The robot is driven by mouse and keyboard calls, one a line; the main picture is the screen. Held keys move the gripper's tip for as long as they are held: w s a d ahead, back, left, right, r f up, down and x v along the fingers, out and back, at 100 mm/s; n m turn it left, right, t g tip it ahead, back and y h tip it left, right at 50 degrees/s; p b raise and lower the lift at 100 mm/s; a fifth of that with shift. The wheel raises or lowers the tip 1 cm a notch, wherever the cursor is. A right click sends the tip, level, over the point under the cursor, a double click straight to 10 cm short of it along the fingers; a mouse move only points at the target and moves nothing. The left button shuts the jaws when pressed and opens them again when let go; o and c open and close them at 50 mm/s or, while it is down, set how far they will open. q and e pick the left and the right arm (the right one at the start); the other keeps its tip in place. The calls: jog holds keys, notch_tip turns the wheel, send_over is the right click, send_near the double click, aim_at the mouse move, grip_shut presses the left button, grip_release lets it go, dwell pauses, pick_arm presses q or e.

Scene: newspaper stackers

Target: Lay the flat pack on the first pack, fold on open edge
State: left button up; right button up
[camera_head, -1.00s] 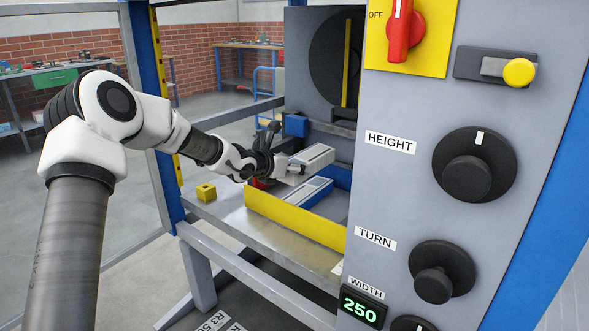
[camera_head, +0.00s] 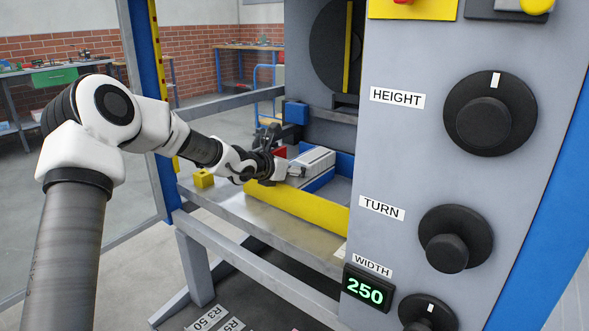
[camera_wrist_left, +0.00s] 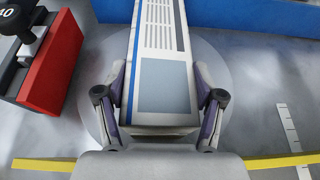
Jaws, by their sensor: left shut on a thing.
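My left gripper (camera_head: 289,172) is shut on the flat pack (camera_head: 315,160), a light grey bundle held level at its near end. In the left wrist view the flat pack (camera_wrist_left: 168,85) shows printed columns, a grey-blue panel and a blue stripe on its left side, between the two fingers (camera_wrist_left: 162,112). I cannot tell whether the two touch. My right gripper is not in view.
A yellow rail (camera_head: 298,207) runs in front of the packs and a blue wall (camera_wrist_left: 255,14) stands behind. A red block (camera_wrist_left: 52,65) with a black knob is at the left in the wrist view. A yellow cube (camera_head: 203,179) sits on the table. The control panel (camera_head: 400,150) blocks the right.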

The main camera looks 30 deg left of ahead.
pick_arm(q)
jog(key=shift+f+b, duration=0.3)
jog(key=shift+b, duration=0.1)
jog(key=o, duration=1.6)
